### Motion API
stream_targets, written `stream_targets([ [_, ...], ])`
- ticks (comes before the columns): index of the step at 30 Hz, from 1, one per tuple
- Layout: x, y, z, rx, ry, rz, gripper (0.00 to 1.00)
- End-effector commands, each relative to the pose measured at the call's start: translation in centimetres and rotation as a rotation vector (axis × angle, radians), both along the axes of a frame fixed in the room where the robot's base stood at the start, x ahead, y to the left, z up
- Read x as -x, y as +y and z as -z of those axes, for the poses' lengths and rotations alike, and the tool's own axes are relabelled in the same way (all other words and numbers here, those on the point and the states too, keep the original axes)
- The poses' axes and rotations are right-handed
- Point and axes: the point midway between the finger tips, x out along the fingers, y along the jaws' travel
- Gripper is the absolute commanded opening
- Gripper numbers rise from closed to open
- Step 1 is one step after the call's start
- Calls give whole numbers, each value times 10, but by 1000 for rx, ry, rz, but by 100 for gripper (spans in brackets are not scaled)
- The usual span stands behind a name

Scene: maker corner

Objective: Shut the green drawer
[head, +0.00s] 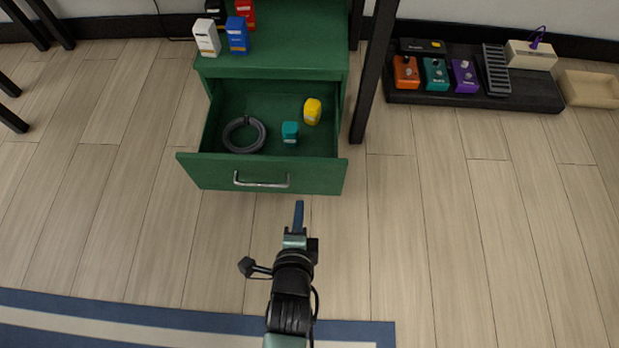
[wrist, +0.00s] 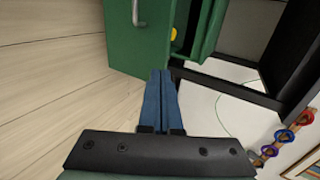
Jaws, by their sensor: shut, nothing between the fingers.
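The green drawer (head: 262,174) is pulled open from the green cabinet (head: 275,68) in the head view. Its front has a silver bar handle (head: 261,183). Inside lie a dark coiled ring (head: 244,134), a teal item (head: 290,132) and a yellow item (head: 312,111). My gripper (head: 299,206) is shut and empty, just in front of the drawer front and right of the handle. In the wrist view the blue fingers (wrist: 161,75) are together, near the edge of the green drawer front (wrist: 145,45), with the handle (wrist: 137,14) above left. I cannot tell if they touch it.
Several small boxes (head: 207,36) stand on the cabinet top. A dark table leg (head: 373,75) rises just right of the cabinet. A black pedalboard (head: 475,95) with pedals lies at the right, beside a tan tray (head: 590,89).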

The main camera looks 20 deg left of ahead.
Motion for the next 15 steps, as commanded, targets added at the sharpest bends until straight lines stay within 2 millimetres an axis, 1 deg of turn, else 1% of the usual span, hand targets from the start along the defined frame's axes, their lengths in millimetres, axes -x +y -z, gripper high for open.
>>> stream_targets([
  [1,3,1,10,-8,10,2,0],
  [5,0,2,17,-15,16,6,0],
  [8,-12,5,24,-12,14,5,0],
  [15,-54,15,51,-12,12,3,0],
])
